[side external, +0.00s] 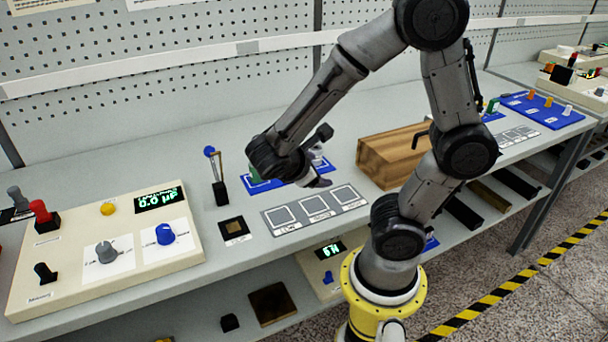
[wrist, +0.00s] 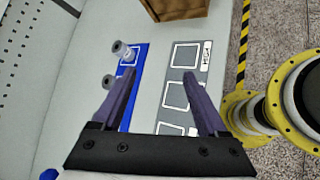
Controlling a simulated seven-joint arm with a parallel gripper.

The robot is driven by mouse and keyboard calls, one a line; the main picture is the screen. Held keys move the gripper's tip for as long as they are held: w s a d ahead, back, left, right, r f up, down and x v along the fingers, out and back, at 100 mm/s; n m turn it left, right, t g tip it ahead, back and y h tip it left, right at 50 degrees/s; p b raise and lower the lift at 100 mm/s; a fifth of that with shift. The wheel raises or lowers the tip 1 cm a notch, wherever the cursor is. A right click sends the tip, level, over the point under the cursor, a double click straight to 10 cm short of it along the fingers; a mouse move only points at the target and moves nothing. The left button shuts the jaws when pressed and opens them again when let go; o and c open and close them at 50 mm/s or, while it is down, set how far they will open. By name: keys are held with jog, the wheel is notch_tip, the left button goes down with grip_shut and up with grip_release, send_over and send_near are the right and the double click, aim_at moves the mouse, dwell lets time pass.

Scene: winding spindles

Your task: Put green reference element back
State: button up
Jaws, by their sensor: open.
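My gripper (side external: 318,182) is open and hangs over the bench between a blue tray (side external: 256,187) and a grey plate with three white squares (side external: 269,220). In the wrist view my gripper (wrist: 160,76) has nothing between its fingers, only bare bench. A small dark green shape (side external: 247,158) shows at the tray's left end, partly hidden by my wrist; I cannot tell surely that it is the green reference element. The squares of the plate (wrist: 185,56) look empty.
A wooden block (side external: 392,158) stands right of the plate. A blue-knobbed lever (side external: 218,180) and a control box (side external: 130,205) stand to the left. Another blue tray (side external: 550,112) with small coloured pieces lies far right.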

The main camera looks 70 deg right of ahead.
jog(key=s+a+r+m+t+y, duration=0.2)
jog(key=a+r+m+t+y, duration=0.5)
jog(key=a+y, duration=0.3)
jog(key=a+r+m, duration=0.1)
jog(key=a, duration=0.1)
jog(key=shift+a, duration=0.4)
dwell(0.4)
